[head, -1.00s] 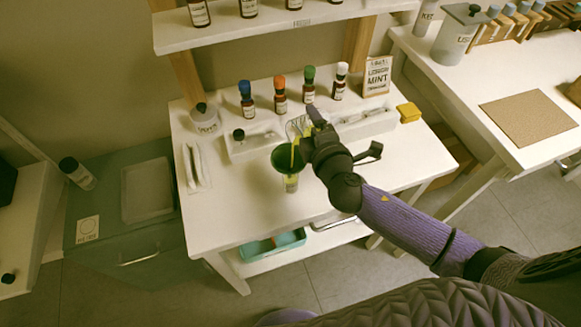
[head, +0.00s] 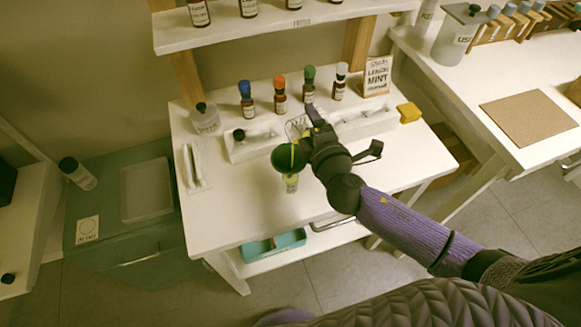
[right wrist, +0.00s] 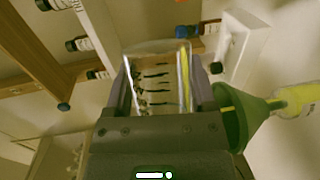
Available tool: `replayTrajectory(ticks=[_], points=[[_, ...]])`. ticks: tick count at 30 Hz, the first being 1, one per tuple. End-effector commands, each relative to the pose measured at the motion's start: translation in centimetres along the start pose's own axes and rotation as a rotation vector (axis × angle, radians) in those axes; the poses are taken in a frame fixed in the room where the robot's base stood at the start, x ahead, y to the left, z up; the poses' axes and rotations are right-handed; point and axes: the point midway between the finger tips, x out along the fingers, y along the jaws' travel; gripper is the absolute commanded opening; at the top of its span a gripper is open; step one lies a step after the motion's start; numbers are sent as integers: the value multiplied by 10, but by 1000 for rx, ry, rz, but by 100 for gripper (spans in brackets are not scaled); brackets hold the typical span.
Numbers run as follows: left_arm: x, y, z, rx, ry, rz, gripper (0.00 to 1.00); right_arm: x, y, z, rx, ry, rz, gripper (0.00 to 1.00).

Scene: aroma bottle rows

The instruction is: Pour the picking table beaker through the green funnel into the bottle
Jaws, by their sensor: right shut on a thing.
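My right gripper (head: 303,132) is shut on a clear glass beaker (right wrist: 158,88) with dark markings, above the worktable. The beaker is tilted, with yellow-green liquid along one side in the right wrist view. The green funnel (head: 285,160) sits just left of and below the gripper, and it also shows in the right wrist view (right wrist: 236,122). A yellow streak shows at the funnel's mouth. Its stem meets the clear bottle (head: 291,184), which holds yellow liquid and stands on the table; the right wrist view shows it too (right wrist: 297,98). My left gripper is out of view.
Behind are a white tray (head: 240,152), several dark bottles with coloured caps (head: 280,98), a mint sign (head: 376,76) and a yellow block (head: 408,112). A shelf (head: 230,33) hangs above. The table's front (head: 235,220) is clear.

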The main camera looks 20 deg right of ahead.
Motion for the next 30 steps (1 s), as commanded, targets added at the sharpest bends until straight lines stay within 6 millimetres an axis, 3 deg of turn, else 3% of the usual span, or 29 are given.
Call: replayTrajectory(ticks=[30], points=[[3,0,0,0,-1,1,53,0,0,-1,-42,-6,17,11]])
